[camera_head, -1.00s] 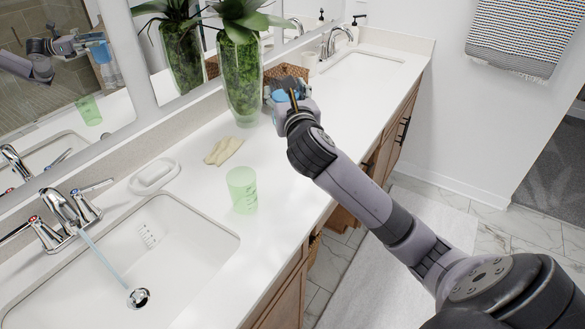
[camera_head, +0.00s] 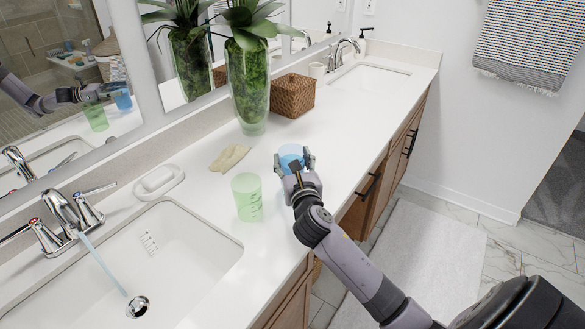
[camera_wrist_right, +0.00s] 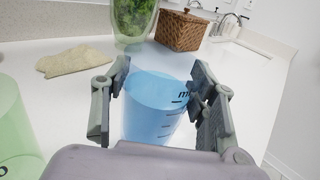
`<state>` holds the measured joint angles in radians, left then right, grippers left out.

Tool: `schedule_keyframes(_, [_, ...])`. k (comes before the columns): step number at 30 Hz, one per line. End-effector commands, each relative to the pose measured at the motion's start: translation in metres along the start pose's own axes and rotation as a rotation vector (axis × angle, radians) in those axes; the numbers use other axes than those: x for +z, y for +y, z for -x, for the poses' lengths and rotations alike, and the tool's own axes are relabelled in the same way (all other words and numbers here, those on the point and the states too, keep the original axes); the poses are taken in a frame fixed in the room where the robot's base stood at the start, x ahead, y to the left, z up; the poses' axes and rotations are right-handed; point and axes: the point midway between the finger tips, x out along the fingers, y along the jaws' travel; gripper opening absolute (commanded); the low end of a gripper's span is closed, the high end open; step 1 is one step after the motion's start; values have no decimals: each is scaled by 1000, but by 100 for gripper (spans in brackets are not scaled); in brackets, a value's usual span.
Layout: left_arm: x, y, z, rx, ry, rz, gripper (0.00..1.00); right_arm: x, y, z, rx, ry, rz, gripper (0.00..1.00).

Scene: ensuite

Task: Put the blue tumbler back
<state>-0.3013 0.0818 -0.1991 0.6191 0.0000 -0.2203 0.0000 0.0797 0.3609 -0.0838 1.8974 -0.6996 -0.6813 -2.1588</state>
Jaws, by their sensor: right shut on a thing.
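The blue tumbler (camera_head: 290,152) is translucent and upright, over the counter to the right of the green tumbler. My right gripper (camera_head: 293,162) is shut on it, with one finger on each side. In the right wrist view the blue tumbler (camera_wrist_right: 153,108) sits between the fingers, with dark marks on its side. Its base is hidden, so I cannot tell if it touches the counter. A green tumbler (camera_head: 247,198) stands apart on the counter by the sink. My left gripper is not in view.
A tan cloth (camera_head: 230,157), a soap dish (camera_head: 158,182), a glass vase (camera_head: 249,95) and a wicker basket (camera_head: 292,95) stand behind. The near sink (camera_head: 180,250) has running water. The counter (camera_head: 345,125) is clear to the right.

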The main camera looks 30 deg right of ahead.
Motion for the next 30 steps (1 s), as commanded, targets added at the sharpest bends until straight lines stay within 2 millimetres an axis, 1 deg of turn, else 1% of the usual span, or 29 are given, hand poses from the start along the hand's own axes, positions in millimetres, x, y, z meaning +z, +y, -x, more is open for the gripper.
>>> schedule_keyframes(1, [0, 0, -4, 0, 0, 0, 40, -9, 0, 0, -1, 1, -2, 26])
schedule_keyframes(5, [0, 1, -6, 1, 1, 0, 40, -18, 0, 0, 0, -2, -1, 26])
schedule_keyframes(17, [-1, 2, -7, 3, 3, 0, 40, -21, 0, 0, 0, -2, 0, 26])
schedule_keyframes(18, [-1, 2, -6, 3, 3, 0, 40, -22, 0, 0, 0, 0, 0, 55])
schedule_keyframes(26, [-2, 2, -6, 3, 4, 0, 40, -22, 0, 0, 0, 0, 0, 72])
schedule_keyframes(27, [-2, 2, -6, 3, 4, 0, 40, -22, 0, 0, 0, 0, 0, 73])
schedule_keyframes(30, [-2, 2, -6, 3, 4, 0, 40, -22, 0, 0, 0, 0, 0, 73])
